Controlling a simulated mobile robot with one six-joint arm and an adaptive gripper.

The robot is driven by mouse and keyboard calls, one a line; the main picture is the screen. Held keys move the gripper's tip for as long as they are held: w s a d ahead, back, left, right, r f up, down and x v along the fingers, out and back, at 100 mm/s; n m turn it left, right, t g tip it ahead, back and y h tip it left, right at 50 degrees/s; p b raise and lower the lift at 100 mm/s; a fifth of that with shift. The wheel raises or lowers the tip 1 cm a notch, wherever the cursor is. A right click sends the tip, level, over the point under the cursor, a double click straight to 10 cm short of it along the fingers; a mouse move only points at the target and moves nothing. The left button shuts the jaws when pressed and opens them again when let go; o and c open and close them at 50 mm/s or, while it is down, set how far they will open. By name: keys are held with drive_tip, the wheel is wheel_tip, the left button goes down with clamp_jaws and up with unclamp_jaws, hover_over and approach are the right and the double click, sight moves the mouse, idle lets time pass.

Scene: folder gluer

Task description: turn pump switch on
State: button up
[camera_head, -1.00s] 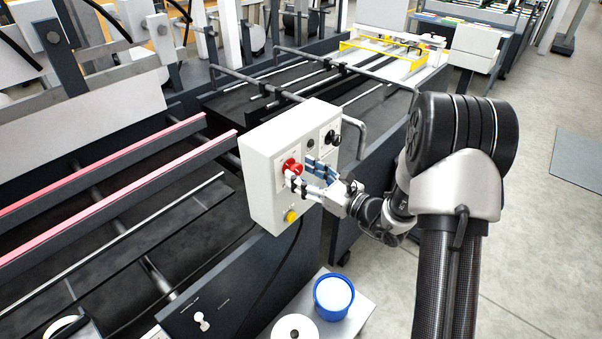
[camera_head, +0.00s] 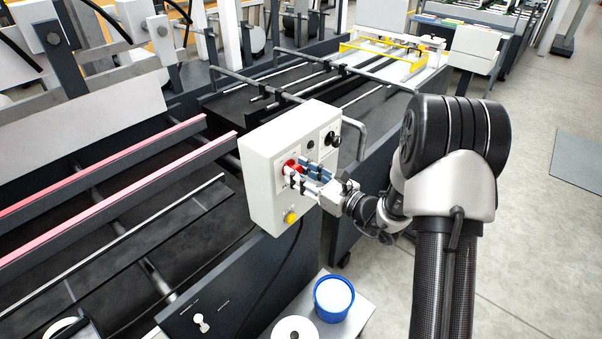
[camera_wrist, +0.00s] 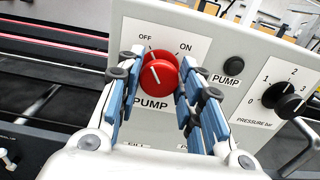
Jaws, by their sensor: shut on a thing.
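The pump switch is a round red knob (camera_wrist: 160,72) with a white line, between the OFF and ON marks on a white control box (camera_head: 262,158). In the wrist view its line leans up and left, toward OFF. The knob is partly hidden in the head view (camera_head: 291,166). My gripper (camera_head: 303,174) is at the box front, shut on the knob, with one blue-padded finger on each side of it. The fingers also show in the wrist view (camera_wrist: 158,92).
A black pressure dial (camera_wrist: 284,97) and a small dark PUMP button or lamp (camera_wrist: 234,66) are right of the knob. A yellow button (camera_head: 291,217) is below. A blue-rimmed tub (camera_head: 334,297) stands on a ledge under the box. Machine rails (camera_head: 120,190) lie left.

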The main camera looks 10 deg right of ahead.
drive_tip(key=shift+c, duration=0.6)
drive_tip(key=shift+m, duration=0.3)
drive_tip(key=m+p, duration=0.2)
drive_tip(key=shift+r+m, duration=0.15)
drive_tip(key=shift+m, duration=0.25)
drive_tip(key=m+p, duration=0.3)
drive_tip(key=m, duration=0.1)
drive_tip(key=shift+w+d, duration=0.1)
drive_tip(key=shift+d, duration=0.05)
drive_tip(key=m+p, duration=0.1)
drive_tip(key=m, duration=0.1)
drive_tip(key=m+p, duration=0.1)
drive_tip(key=m, duration=0.1)
drive_tip(key=m+p, duration=0.2)
drive_tip(key=shift+f, duration=0.25)
drive_tip(key=shift+m, duration=0.4)
drive_tip(key=o, duration=1)
drive_tip(key=shift+o, duration=0.2)
drive_tip(key=shift+d, duration=0.1)
